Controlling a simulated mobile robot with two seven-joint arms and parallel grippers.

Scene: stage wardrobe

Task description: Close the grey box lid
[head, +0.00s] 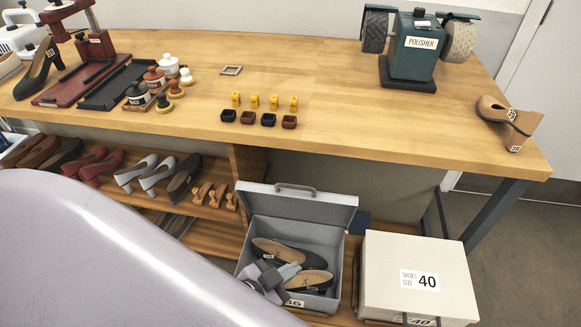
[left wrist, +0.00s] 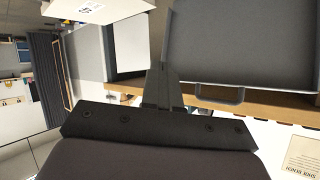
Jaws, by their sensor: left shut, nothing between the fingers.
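The grey box (head: 243,262) stands on the lower shelf in the head view. Its lid (head: 330,214) is open, standing up at the back, with a handle (head: 296,188) on its top edge. A pair of dark shoes with tan insoles (head: 310,284) lies inside the box. My left gripper (head: 290,271) is shut and empty, over the shoes at the open box, in front of the lid. In the left wrist view, the shut fingers (left wrist: 162,85) show beside the lid's grey panel (left wrist: 255,45) and handle (left wrist: 222,98). Whether they touch anything is unclear. My right gripper is not in view.
A closed pale box (head: 385,265) marked 40 stands just right of the grey box. The workbench top (head: 350,110) overhangs behind, carrying a polisher (head: 412,55) and small items. Several shoes (head: 150,172) stand on the shelf to the left.

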